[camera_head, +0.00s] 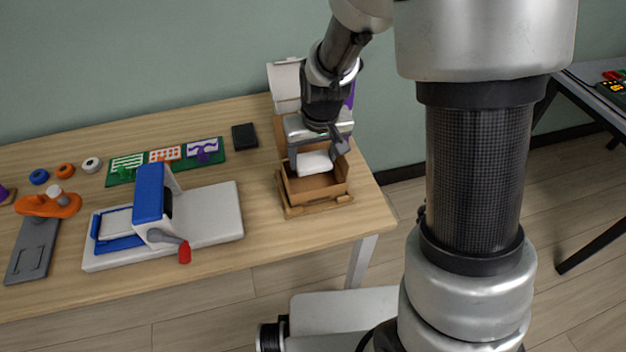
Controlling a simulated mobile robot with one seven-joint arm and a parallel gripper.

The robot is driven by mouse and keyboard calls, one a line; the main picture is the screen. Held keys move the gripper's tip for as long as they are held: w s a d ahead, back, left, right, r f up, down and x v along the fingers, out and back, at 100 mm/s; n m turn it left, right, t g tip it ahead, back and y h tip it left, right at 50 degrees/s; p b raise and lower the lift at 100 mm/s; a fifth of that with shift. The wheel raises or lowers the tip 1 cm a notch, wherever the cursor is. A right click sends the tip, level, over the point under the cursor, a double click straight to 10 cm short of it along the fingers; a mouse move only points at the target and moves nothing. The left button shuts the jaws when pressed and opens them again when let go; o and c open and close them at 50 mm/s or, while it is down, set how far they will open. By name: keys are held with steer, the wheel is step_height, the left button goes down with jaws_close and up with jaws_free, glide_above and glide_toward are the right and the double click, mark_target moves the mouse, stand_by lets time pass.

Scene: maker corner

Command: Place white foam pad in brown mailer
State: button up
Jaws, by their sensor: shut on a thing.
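The white foam pad (313,164) is held between the fingers of my gripper (315,158), at the mouth of the brown mailer. The brown mailer (320,196) is an open cardboard box at the right end of the wooden table, with its lid standing up behind. The pad looks roughly level, and its lower edge overlaps the box's interior in this view. I cannot tell whether it touches the box floor. My gripper and wrist hide part of the lid and the back of the box.
A white and blue press with a red-tipped handle (165,220) stands left of the mailer. A green board with cards (166,160) and a small black block (244,136) lie behind. An orange tool (48,204) is at far left. A white object (284,82) stands behind the mailer.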

mark_target(312, 185)
steer(key=shift+f+b, duration=0.65)
steer(key=shift+f, duration=3.25)
steer(key=shift+f, duration=0.1)
steer(key=shift+f, duration=0.15)
steer(key=o, duration=0.7)
steer(key=s+d+r+p, duration=0.1)
steer(key=s+d+r, duration=0.15)
steer(key=r, duration=0.55)
steer(key=s+d+r+m+t+p, duration=0.1)
steer(key=s+r, duration=0.3)
steer(key=r, duration=0.4)
steer(key=s+d+r+p, duration=0.1)
steer(key=s+d+r, duration=0.15)
steer(key=r, duration=0.55)
steer(key=shift+m+t+h, duration=0.3)
steer(key=shift+m+t, duration=0.3)
steer(key=shift+t, duration=0.2)
steer(key=s+d+r, duration=0.1)
steer(key=s+r, duration=0.1)
steer(key=s, duration=0.1)
steer(key=s+d+r, duration=0.1)
steer(key=s+r, duration=0.1)
steer(key=s, duration=0.2)
steer(key=s+d+r, duration=0.1)
steer(key=s+r, duration=0.1)
steer(key=s, duration=0.2)
steer(key=shift+d+r, duration=0.25)
steer(key=shift+r, duration=0.05)
